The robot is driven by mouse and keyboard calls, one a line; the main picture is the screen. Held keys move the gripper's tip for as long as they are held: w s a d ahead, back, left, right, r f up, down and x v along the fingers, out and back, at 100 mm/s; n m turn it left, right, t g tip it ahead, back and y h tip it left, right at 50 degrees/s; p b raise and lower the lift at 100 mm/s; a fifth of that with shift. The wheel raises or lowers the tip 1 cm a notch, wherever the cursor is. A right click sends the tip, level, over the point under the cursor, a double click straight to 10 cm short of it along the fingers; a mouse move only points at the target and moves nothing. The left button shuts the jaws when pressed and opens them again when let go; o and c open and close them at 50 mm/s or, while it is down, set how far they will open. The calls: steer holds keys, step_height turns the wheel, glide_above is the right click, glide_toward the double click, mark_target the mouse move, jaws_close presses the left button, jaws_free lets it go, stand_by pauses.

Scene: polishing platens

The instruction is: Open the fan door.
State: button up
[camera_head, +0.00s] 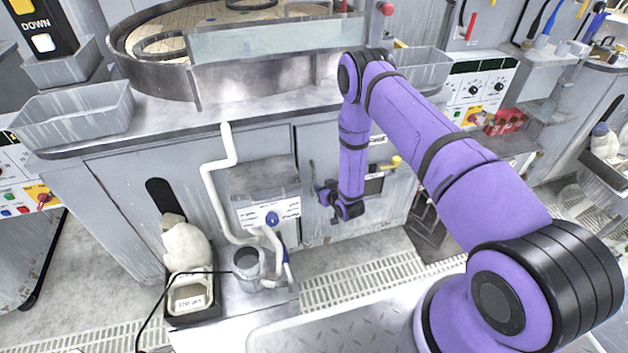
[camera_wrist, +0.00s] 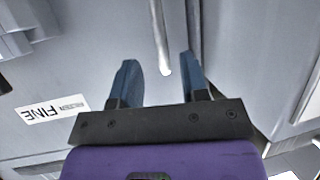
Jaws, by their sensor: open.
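The grey cabinet front (camera_head: 335,150) below the round polishing platen has a slim vertical bar handle (camera_head: 312,176), which I take to be on the fan door. In the wrist view the handle (camera_wrist: 160,38) is a pale bar whose rounded lower end lies between my fingertips in the picture. My gripper (camera_head: 330,205) is low in front of the cabinet, close to the handle. In the wrist view both fingers (camera_wrist: 159,68) are spread apart, with visible gaps to the bar. I cannot tell whether the handle is at fingertip depth.
A label reading FINE (camera_wrist: 54,109) is on the panel. Left of my gripper are a grey box with a blue knob (camera_head: 265,205), white pipes (camera_head: 215,190) and a metal cup (camera_head: 248,262). A grated floor (camera_head: 370,275) lies in front.

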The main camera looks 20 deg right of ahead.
mark_target(315, 180)
steer(key=x, duration=0.8)
steer(key=shift+w+f, duration=0.1)
steer(key=shift+c, duration=0.2)
jaws_close()
